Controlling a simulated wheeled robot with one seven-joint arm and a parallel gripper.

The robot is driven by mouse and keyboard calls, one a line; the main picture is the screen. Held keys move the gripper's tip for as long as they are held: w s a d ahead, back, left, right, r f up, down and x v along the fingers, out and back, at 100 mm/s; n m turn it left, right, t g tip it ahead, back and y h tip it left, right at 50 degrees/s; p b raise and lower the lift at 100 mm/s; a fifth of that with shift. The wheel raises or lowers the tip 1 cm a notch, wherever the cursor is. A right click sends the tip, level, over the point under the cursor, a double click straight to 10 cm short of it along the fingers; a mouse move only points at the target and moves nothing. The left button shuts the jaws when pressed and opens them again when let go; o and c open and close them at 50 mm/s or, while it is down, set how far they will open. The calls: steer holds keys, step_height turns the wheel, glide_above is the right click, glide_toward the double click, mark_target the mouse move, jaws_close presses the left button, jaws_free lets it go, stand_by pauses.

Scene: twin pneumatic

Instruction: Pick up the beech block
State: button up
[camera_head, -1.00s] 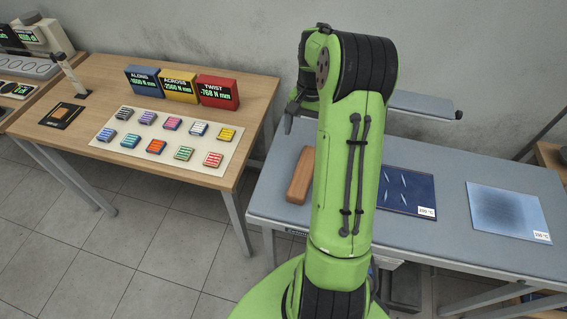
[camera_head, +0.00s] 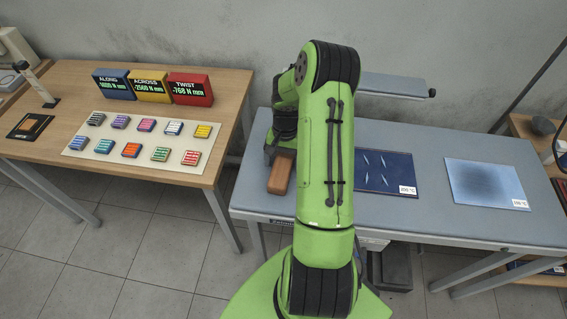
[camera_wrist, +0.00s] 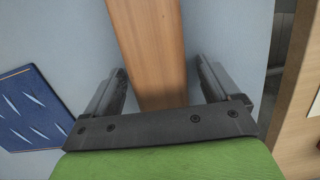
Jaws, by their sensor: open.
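The beech block (camera_head: 279,174) is a long reddish-brown wooden bar lying on the grey-blue bench (camera_head: 250,197), left of my green arm in the head view. Its far part is hidden behind my arm. In the wrist view the block (camera_wrist: 152,45) runs from the top edge down between the two fingers. My gripper (camera_wrist: 160,78) is open, with one dark finger on each side of the block and a gap showing on both sides. I cannot tell how far above the bench the fingertips are. In the head view the fingertips are hidden.
A dark blue panel with white streaks (camera_head: 386,175) and a lighter blue panel (camera_head: 485,183) lie on the bench to the right. A raised grey shelf (camera_head: 395,86) stands behind. A wooden table (camera_head: 200,115) on the left holds coloured blocks and three display boxes.

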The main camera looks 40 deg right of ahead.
steer(key=shift+r, duration=0.1)
steer(key=c, duration=1.1)
